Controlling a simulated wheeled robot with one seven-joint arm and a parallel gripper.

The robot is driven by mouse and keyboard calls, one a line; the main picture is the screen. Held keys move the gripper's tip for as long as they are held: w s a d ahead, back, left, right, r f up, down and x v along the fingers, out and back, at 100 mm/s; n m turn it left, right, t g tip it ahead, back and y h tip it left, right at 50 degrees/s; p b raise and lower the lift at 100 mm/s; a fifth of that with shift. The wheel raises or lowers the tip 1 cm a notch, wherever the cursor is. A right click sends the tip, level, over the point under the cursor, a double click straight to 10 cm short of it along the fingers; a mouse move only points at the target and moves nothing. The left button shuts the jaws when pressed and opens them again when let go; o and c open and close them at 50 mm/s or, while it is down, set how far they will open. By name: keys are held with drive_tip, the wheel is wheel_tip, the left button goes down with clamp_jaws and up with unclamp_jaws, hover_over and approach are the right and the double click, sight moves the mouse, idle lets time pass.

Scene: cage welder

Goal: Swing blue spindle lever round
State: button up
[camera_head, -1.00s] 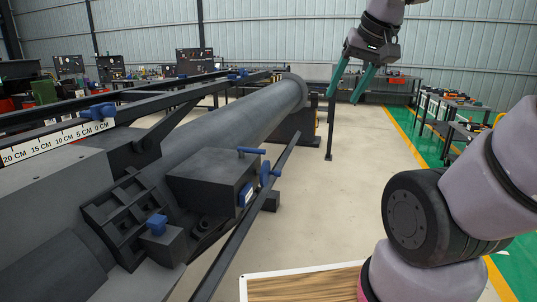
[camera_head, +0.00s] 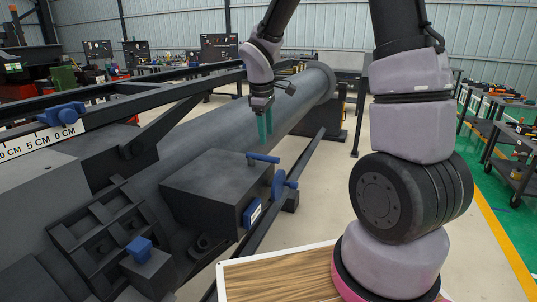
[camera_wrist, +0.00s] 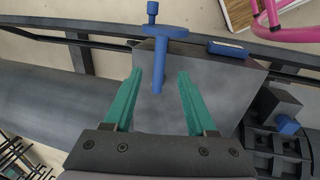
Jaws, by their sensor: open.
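A blue lever (camera_head: 262,158) lies across the top of a dark grey box housing (camera_head: 208,190) in the head view. In the wrist view the lever (camera_wrist: 158,72) points away from me, with its near end between my two fingers. My gripper (camera_head: 265,140) has green fingers pointing down, open and empty, above and just behind the lever. In the wrist view my gripper (camera_wrist: 160,95) has clear gaps on both sides of the lever.
A long grey cylinder (camera_head: 240,112) runs behind the housing. A dark rail (camera_head: 306,152) passes along its front right. Another blue knob (camera_head: 140,247) stands at lower left. A white-edged wooden panel (camera_head: 280,275) is at the front.

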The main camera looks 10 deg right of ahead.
sight(269, 157)
drive_tip(key=f, duration=0.5)
drive_tip(key=w+d+f, duration=0.1)
drive_tip(key=f, duration=0.2)
drive_tip(key=shift+w+f, duration=0.1)
drive_tip(key=shift+f, duration=0.1)
clamp_jaws()
drive_tip(key=shift+r, duration=0.1)
idle(1.0)
